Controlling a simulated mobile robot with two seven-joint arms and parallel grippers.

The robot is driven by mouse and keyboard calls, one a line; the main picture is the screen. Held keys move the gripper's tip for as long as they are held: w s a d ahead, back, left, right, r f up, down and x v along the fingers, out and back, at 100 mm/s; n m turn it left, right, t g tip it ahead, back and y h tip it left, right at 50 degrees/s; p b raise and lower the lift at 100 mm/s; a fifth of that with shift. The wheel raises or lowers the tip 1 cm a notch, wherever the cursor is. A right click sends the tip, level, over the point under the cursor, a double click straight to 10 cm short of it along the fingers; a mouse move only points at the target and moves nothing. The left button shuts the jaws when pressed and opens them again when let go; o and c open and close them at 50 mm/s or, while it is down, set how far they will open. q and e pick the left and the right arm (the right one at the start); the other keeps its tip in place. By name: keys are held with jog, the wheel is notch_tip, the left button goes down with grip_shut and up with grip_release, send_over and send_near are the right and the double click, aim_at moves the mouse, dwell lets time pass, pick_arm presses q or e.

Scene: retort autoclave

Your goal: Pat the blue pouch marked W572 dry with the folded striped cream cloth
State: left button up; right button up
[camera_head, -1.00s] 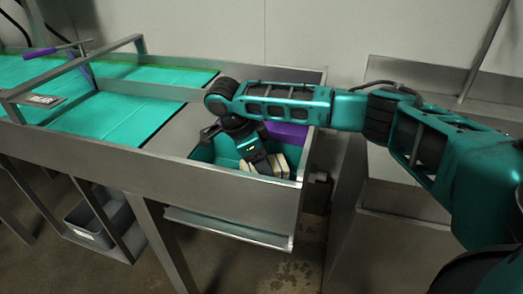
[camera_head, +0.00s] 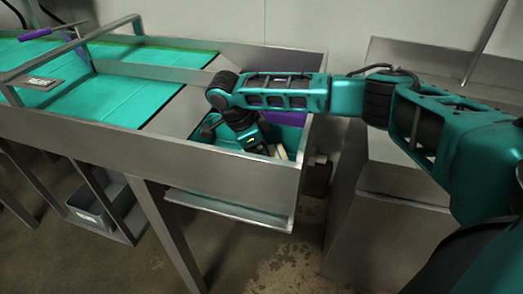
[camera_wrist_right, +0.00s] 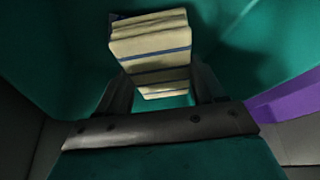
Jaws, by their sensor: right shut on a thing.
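The folded cream cloth (camera_wrist_right: 150,45) with dark blue stripes is between the fingers of my right gripper (camera_wrist_right: 160,84), which is shut on it. In the head view the right gripper (camera_head: 268,151) points down into the teal-lined bay at the end of the conveyor, and only a small pale part of the cloth (camera_head: 281,152) shows above the front wall. No pouch marked W572 can be made out in either view. A small dark blue edge shows beside the cloth in the wrist view, too little to identify. My left gripper is not in view.
The metal front wall (camera_head: 230,177) of the bay stands close to the gripper. A purple panel (camera_head: 289,117) lines the bay's back right. A teal conveyor (camera_head: 110,108) runs off to the left, with a purple-handled tool (camera_head: 42,34) over it. A grey bin (camera_head: 92,213) sits below.

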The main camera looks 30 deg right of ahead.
jog(key=shift+f, duration=0.55)
dwell(0.9)
jog(key=shift+r, duration=3.55)
